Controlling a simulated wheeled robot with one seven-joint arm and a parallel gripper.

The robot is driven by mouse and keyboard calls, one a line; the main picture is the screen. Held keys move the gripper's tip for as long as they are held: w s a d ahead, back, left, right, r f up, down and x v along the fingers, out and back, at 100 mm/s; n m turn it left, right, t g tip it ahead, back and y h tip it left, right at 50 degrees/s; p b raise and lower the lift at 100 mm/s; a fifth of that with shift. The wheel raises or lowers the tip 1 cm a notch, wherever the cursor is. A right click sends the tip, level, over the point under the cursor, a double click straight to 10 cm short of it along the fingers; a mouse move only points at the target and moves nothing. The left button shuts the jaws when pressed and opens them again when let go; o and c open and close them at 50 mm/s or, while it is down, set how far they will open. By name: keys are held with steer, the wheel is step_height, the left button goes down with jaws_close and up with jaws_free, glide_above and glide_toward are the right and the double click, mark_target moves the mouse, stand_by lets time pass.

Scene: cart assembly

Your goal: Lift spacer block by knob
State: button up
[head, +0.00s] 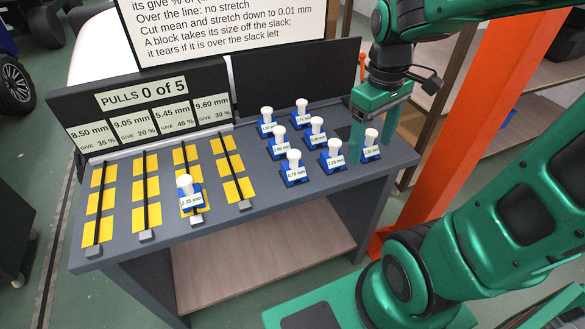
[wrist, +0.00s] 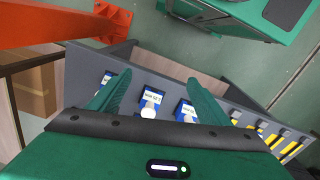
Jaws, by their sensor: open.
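Several blue spacer blocks with white knobs and size labels stand on the grey cart top. The rightmost block (head: 370,153) has its knob upright near my gripper (head: 372,140), whose green fingers are apart around or just above that knob; the exact height is hard to tell. In the wrist view my gripper (wrist: 160,82) is open. A block (wrist: 151,97) with a white knob shows between its fingers, and another block (wrist: 185,109) shows near the right finger. Nothing is held. One more block (head: 191,203) sits on a yellow pad in the third lane.
Four black bands (head: 146,190) run over yellow pads at the cart's left. A sign board (head: 150,105) reads "PULLS 0 of 5". Neighbouring blocks (head: 334,160) stand close to the left of my gripper. An orange post (head: 470,110) rises at right.

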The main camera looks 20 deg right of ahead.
steer(key=w+a+f+n, duration=0.1)
steer(key=w+a+n, duration=0.5)
steer(key=w, duration=0.1)
steer(key=n, duration=0.6)
glide_toward(294, 167)
steer(key=shift+w+d+f, duration=0.15)
steer(key=shift+d, duration=0.5)
steer(key=shift+w+a+f, duration=0.3)
steer(key=shift+a+f, duration=0.3)
steer(key=shift+f, duration=0.05)
step_height(294, 167, down, 4)
steer(key=shift+r, duration=0.2)
steer(key=shift+d+f, duration=0.2)
steer(key=shift+f, duration=1.3)
steer(key=shift+d+f, duration=0.15)
steer(key=shift+f, duration=1.4)
steer(key=shift+w, duration=0.1)
steer(key=c, duration=1.2)
steer(key=shift+r, duration=0.1)
